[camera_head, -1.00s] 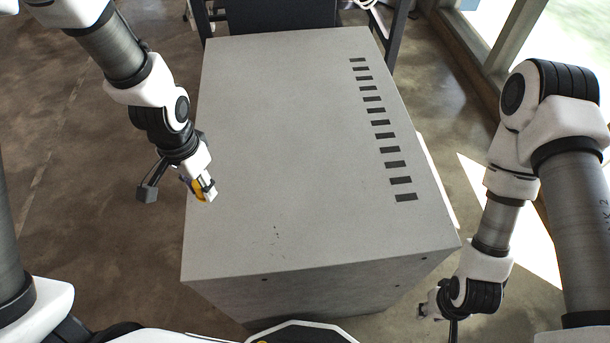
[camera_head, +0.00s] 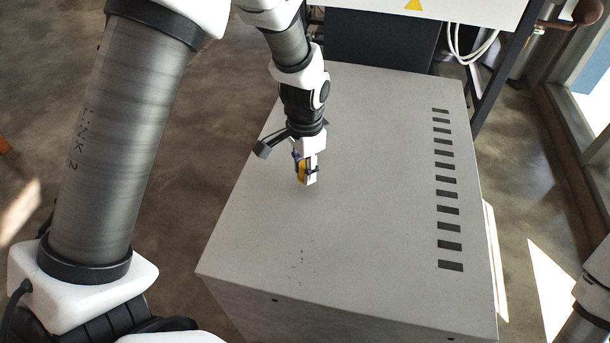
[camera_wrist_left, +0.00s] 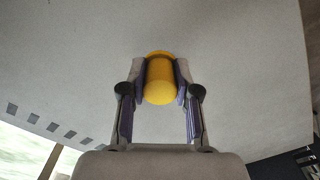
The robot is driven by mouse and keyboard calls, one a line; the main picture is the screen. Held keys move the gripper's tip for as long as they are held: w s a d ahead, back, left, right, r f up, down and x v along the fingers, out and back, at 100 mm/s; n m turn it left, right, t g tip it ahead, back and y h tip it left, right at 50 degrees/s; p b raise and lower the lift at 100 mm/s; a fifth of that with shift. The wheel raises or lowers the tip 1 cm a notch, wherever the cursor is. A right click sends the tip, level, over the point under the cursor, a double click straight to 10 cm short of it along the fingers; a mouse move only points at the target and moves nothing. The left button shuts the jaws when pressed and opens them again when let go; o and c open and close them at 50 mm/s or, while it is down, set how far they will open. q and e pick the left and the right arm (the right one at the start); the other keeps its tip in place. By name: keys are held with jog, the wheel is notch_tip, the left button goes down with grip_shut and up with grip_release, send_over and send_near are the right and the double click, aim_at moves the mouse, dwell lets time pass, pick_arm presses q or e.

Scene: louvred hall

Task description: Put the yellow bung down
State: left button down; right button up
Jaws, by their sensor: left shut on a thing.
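The yellow bung (camera_wrist_left: 159,82) is clamped between the two fingers of my left gripper (camera_wrist_left: 160,88) in the left wrist view. In the head view the left gripper (camera_head: 307,176) points down over the grey cabinet top, and a bit of the yellow bung (camera_head: 302,170) shows between its fingers. The grey cabinet (camera_head: 370,230) has a flat, mostly bare top. I cannot tell whether the bung touches the top or hangs just above it. My right gripper is out of view; only part of that arm shows at the lower right.
A row of dark vent slots (camera_head: 445,190) runs along the cabinet top's right side. A dark panel and a white box (camera_head: 450,8) with a yellow warning sign stand behind it. White cables (camera_head: 470,50) hang at the back right. The top's middle is clear.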

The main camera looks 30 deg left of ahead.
aim_at(304, 165)
pick_arm(q)
jog(key=shift+f, duration=1.6)
jog(key=shift+f, duration=0.1)
jog(key=c, duration=0.8)
grip_release()
jog(key=shift+c, duration=0.2)
notch_tip(304, 165, up, 12)
jog(key=shift+r+p, duration=0.2)
jog(key=shift+p, duration=0.25)
jog(key=shift+s+f, duration=0.1)
